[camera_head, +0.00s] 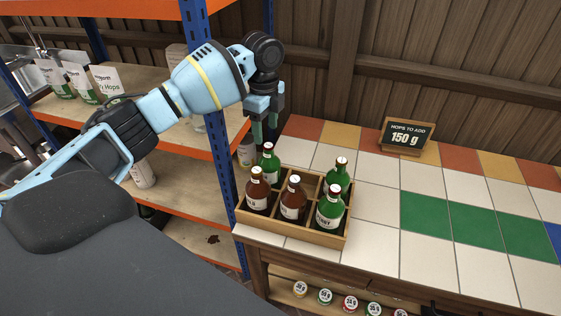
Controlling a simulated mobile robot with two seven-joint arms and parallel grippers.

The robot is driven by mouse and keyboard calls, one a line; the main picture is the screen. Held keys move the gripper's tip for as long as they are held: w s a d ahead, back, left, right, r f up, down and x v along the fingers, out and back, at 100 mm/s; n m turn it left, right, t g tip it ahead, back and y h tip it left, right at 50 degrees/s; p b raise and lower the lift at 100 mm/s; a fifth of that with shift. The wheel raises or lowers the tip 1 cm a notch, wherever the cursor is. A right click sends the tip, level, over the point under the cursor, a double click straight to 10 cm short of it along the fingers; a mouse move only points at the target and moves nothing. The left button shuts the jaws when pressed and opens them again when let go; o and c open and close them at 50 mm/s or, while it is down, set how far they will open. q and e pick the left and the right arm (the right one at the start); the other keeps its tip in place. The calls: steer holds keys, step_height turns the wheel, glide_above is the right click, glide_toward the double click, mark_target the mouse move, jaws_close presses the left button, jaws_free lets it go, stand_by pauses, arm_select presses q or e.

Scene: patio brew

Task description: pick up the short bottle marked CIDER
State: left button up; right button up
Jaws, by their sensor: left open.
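A wooden crate with compartments (292,233) stands at the left end of the tiled counter and holds several bottles. Two are brown: a front-left one (258,193) and a front-middle one (292,200). The green ones are a back-left bottle (268,163), a back-right bottle (338,178) and a front-right bottle (329,211) whose label seems to end in "RY". I cannot read CIDER on any label. My left gripper (265,133) points down, open and empty, just above the back-left green bottle's neck. My right gripper is out of view.
An orange-and-blue shelf rack (215,150) with hop bags (80,82) stands left of the counter. Small jars (325,296) sit on a lower shelf. The counter right of the crate is clear.

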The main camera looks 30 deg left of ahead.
mark_target(269, 145)
arm_select(q)
steer(key=shift+w, duration=0.55)
steer(key=shift+s, duration=0.4)
steer(key=shift+s+f, duration=0.1)
steer(key=shift+f, duration=0.8)
steer(key=shift+w+f, duration=0.2)
steer(key=shift+f, duration=0.3)
step_height(269, 145, down, 5)
steer(key=shift+w+d+r, duration=0.1)
steer(key=shift+w, duration=0.05)
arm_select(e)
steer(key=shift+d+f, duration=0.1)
arm_select(q)
jaws_close()
